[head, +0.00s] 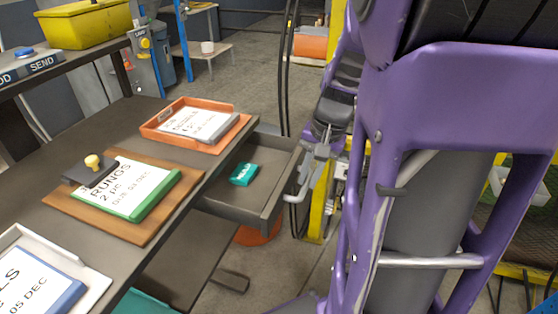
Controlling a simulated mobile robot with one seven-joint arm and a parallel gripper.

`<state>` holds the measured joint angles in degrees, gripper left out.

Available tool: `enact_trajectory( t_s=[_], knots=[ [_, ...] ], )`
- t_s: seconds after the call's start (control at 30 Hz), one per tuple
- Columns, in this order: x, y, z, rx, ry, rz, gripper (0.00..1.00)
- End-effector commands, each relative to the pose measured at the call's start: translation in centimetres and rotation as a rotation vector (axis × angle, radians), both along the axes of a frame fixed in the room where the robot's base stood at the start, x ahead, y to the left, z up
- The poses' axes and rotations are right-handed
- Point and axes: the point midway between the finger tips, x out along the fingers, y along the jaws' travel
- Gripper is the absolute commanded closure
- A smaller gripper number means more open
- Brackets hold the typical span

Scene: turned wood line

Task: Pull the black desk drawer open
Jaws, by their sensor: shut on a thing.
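The black desk drawer (236,204) is pulled partly out from under the dark desk (136,113). A small teal box (244,174) with white lettering lies inside it. My gripper (301,188) is at the drawer's front panel, shut on the drawer's handle. The handle itself is mostly hidden by the fingers. My purple arm fills the right side of the head view.
An orange tray (153,132) with a labelled board sits on the desk above the drawer. A yellow post (319,222) stands just right of the drawer front.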

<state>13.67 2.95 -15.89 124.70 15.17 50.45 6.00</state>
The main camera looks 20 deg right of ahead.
Motion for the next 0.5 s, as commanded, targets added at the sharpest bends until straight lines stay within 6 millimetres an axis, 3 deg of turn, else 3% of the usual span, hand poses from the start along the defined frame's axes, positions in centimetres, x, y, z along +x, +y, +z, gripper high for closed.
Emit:
enact_trajectory(
  t_s=[0.47, 0.5],
  knots=[
    [-0.32, -0.48, 0.13, -0.002, -0.004, 0.000, 1.00],
    [-0.32, -0.48, 0.13, -0.002, -0.004, 0.000, 0.76]
  ],
)
